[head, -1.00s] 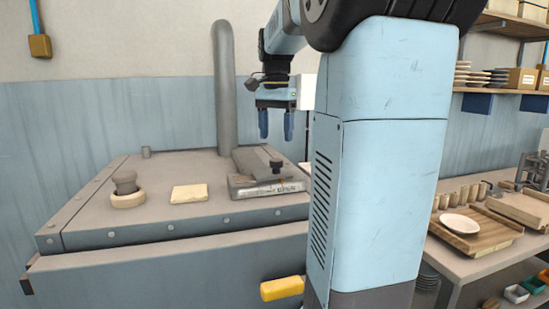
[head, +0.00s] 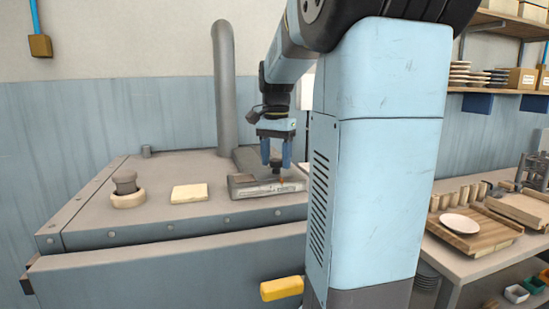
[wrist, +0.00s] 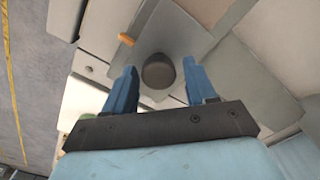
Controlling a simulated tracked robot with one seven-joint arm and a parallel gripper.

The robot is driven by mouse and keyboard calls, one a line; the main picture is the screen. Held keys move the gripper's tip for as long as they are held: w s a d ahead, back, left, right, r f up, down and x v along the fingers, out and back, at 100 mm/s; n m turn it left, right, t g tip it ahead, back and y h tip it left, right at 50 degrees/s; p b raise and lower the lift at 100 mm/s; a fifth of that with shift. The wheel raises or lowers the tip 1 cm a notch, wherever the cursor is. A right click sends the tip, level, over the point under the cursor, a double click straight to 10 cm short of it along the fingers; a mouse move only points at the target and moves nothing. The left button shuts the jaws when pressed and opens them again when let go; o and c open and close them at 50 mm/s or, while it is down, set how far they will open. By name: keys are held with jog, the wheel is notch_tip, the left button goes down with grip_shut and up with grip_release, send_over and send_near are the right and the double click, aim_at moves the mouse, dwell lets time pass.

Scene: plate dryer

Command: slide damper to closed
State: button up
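The damper is a grey metal slide housing (head: 245,187) on top of the dryer, near its right side, with lettering along its front face. A dark round knob (head: 276,169) stands on it. In the wrist view the knob (wrist: 158,71) shows as a dark disc between and just beyond the two fingertips, with an orange pointer (wrist: 126,39) to its upper left. My gripper (head: 276,164) is open, pointing down, its blue fingers on either side of the knob in the head view. Whether either finger touches the knob cannot be told.
The dryer top (head: 150,216) also holds a dark plug in a pale ring (head: 127,197) and a cream pad (head: 189,193). A vertical grey pipe (head: 225,90) rises behind the damper. A yellow handle (head: 282,289) sticks out in front. A bench with a plate (head: 459,223) stands at right.

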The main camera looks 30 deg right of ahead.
grip_shut()
dwell(0.3)
